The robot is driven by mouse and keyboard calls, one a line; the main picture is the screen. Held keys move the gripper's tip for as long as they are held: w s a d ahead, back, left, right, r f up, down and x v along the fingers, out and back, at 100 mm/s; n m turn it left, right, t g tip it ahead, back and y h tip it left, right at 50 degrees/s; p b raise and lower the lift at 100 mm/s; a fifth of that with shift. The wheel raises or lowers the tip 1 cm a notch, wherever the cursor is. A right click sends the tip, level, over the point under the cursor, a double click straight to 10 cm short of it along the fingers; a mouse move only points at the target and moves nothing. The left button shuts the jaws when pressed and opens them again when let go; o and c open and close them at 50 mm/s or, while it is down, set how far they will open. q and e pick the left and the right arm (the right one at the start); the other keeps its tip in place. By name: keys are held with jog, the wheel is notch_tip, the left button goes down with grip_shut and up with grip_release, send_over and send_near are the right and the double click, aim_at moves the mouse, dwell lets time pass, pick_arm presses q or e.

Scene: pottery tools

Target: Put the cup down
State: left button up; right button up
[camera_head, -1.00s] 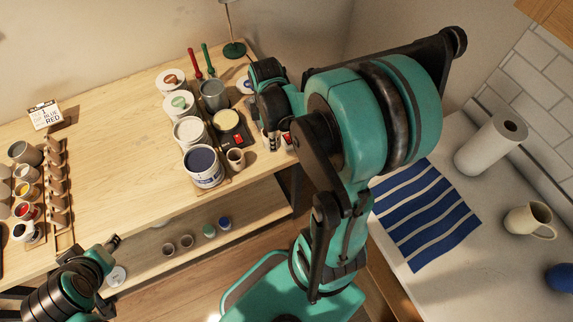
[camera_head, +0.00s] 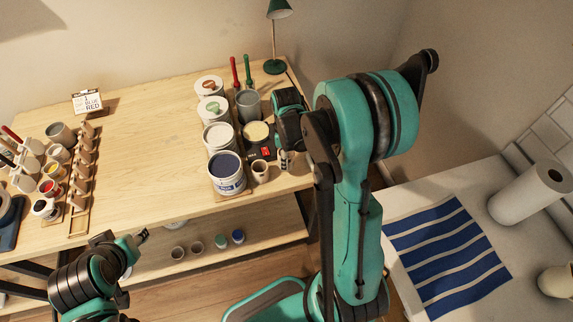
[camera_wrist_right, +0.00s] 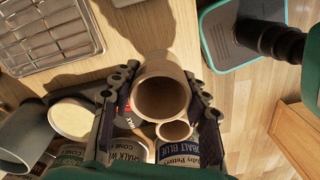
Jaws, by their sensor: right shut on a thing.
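My right gripper (camera_wrist_right: 160,108) is shut on a tan clay cup (camera_wrist_right: 162,88), with a finger on each side of it. In the wrist view I look into the cup's dark, empty-looking mouth. In the head view my right gripper (camera_head: 285,156) is at the right end of the wooden table, beside the pots, and largely hides the cup. Whether the cup touches the tabletop cannot be told. My left gripper (camera_head: 142,236) is low at the left, in front of the table edge, apart from the objects; its jaws are too small to read.
A small clay cup (camera_head: 260,172) stands near the cobalt blue pot (camera_head: 230,184). Several glaze pots, a grey cup (camera_head: 248,104) and a black device (camera_head: 262,151) crowd beside my right gripper. The table's middle (camera_head: 150,140) is clear. A striped cloth (camera_head: 445,255) lies on the right counter.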

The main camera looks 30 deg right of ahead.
notch_tip(320, 180, down, 4)
jog(key=shift+r+b, duration=0.2)
jog(key=shift+b, duration=0.3)
jog(key=shift+f, duration=0.15)
jog(key=shift+f, duration=0.2)
jog(key=o, duration=1.2)
jog(key=shift+r, duration=0.15)
